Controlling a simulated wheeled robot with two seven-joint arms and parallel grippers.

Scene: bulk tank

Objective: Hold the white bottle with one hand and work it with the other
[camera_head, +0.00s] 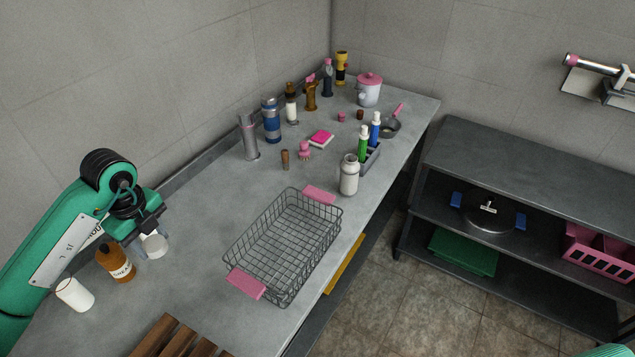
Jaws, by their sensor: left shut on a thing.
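My left gripper (146,222) is at the left of the counter, shut on a small white round thing (154,246). The gripper covers part of this thing, and I cannot tell whether it is a bottle. A white bottle (349,178) with a greyish top stands upright beyond the wire basket, well apart from the gripper. Another white cylinder (75,295) is at the lower left beside the arm, next to a brown labelled bottle (120,264). My right gripper is out of view; only a bit of green, probably my right arm, shows at the lower right corner.
A wire basket (241,262) with pink handles sits mid-counter. A wooden slatted rack (170,340) lies at the front edge. Several bottles, a grey cylinder (249,138), a pink-lidded pot (369,91) and a small pan (389,128) stand farther back. A dark shelf unit (520,175) is at the right.

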